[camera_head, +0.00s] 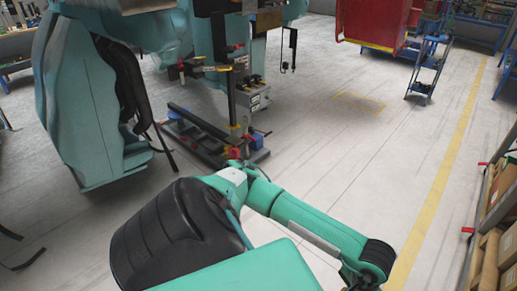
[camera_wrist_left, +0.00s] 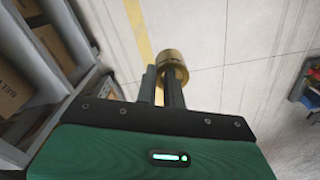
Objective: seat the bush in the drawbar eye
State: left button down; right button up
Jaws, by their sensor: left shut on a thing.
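The bush (camera_wrist_left: 176,60) is a short brass-coloured cylinder. In the left wrist view it sits at the tips of my left gripper's two dark fingers (camera_wrist_left: 162,82), which are shut on it and hold it in the air over the floor. Exactly how the fingers grip its wall is hard to tell. In the head view my left arm crosses the lower middle towards the right; its gripper and the bush do not show there. The drawbar eye cannot be made out clearly; a low dark stand (camera_head: 198,125) with bars and red parts is beyond the arm. My right gripper is not in view.
A shelf with cardboard boxes (camera_wrist_left: 50,45) is close at left in the wrist view and at the right edge of the head view (camera_head: 495,220). Teal train bodywork (camera_head: 75,110) is at left. The floor between is clear.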

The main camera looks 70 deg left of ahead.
aim_at(239, 68)
jog(key=i+j+u, duration=0.15)
jog(key=u, duration=0.25)
jog(key=i+j+u, duration=0.15)
jog(key=u, duration=0.25)
jog(key=i+j+u, duration=0.1)
jog(key=u, duration=0.3)
jog(key=i+u, duration=0.25)
jog(key=u, duration=0.15)
jog(key=i+l+u, duration=0.15)
jog(key=i+u, duration=0.2)
jog(key=i, duration=0.15)
jog(key=i+l+u, duration=0.35)
jog(key=i, duration=0.15)
jog(key=i+l+u, duration=0.35)
jog(key=i+j, duration=0.1)
